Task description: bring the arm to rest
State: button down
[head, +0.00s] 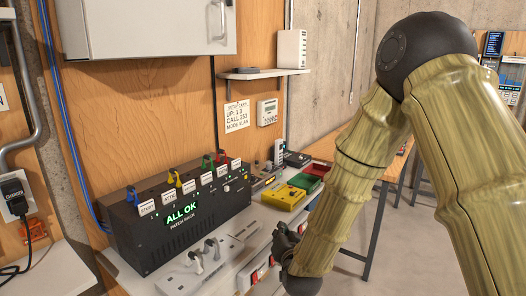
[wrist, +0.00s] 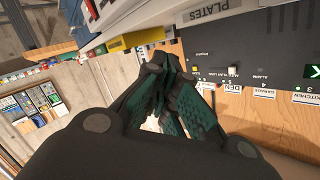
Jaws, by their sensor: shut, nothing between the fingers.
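My arm, in a wood-like finish with a dark joint, comes down the right side of the head view. My gripper (head: 287,240) is dark and hangs at the front edge of the bench, right of the black patch panel (head: 150,240). In the wrist view my gripper (wrist: 165,65) has its fingers drawn together with nothing visible between them. The panel's display glows green with "ALL OK". Colored plugs stand along its top behind white labels. The panel also shows upside down in the wrist view (wrist: 270,65).
A white power strip (head: 205,268) with plugs lies before the panel. Yellow (head: 284,196), red (head: 318,170) and green bins stand behind my gripper. A small shelf (head: 262,74) and a grey cabinet (head: 150,25) hang on the wall. Open floor shows at the right.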

jog(key=s+d+f+n+g+b, duration=0.1)
jog(key=s+d+f+g, duration=0.15)
jog(key=s+f, duration=0.55)
jog(key=s+d+f+g+h+b, duration=0.1)
jog(key=s+d+f+g, duration=0.15)
jog(key=f, duration=0.85)
jog(key=s+d+f+n+g+b, duration=0.1)
jog(key=s+d+f+g, duration=0.15)
jog(key=s+f, duration=0.6)
jog(key=s+d+f+g+b, duration=0.1)
jog(key=s+d+f+g, duration=0.1)
jog(key=s+f, duration=0.4)
jog(key=s+d+f+n+g+h, duration=0.1)
jog(key=s+d+f+g, duration=0.2)
jog(key=s, duration=0.9)
jog(key=s+d+f+n+g+b, duration=0.1)
jog(key=s+d+f+g, duration=0.2)
jog(key=s+f, duration=0.6)
jog(key=shift+s+d+b, duration=0.3)
jog(key=shift+s+d, duration=0.3)
jog(key=shift+d, duration=0.35)
jog(key=shift+f, duration=0.1)
